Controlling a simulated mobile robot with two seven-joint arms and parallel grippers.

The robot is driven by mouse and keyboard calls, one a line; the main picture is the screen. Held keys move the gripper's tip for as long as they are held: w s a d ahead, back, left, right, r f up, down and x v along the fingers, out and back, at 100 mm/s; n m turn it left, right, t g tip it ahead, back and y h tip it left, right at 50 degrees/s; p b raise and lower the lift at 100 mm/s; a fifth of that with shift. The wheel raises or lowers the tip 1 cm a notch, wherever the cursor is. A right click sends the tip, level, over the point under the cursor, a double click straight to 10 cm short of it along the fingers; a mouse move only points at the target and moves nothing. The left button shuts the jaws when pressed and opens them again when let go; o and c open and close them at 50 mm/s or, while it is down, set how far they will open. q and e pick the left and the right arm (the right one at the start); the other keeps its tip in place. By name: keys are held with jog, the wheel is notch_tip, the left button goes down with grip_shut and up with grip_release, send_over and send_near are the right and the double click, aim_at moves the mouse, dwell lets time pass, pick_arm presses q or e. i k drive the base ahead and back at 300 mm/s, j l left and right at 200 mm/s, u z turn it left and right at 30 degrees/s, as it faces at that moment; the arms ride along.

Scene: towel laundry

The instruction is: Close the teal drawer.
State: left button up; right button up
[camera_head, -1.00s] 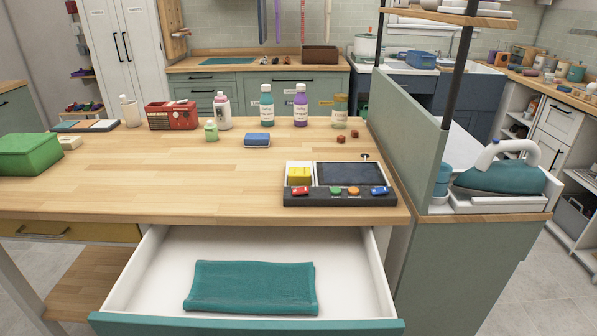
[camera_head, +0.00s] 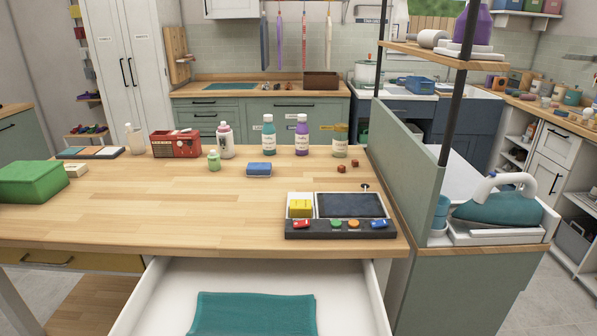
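The teal drawer (camera_head: 345,280) is pulled out from under the wooden table, below the front edge. Its white interior shows, and its teal front is below the bottom of the picture. A folded teal towel (camera_head: 252,314) lies flat on the drawer's floor, its near part cut off by the picture edge. Neither of my grippers is in view.
The wooden table (camera_head: 130,205) carries a black control panel (camera_head: 340,231), a green box (camera_head: 35,181), a red radio (camera_head: 177,144) and several bottles. A green partition (camera_head: 410,160) with a teal iron (camera_head: 497,203) stands at the right. A shut yellow drawer (camera_head: 75,260) is at the left.

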aim_at(346, 292)
jog(key=l+u, duration=0.5)
jog(key=u, duration=0.15)
jog(key=k+l+u, duration=0.15)
jog(key=u, duration=0.2)
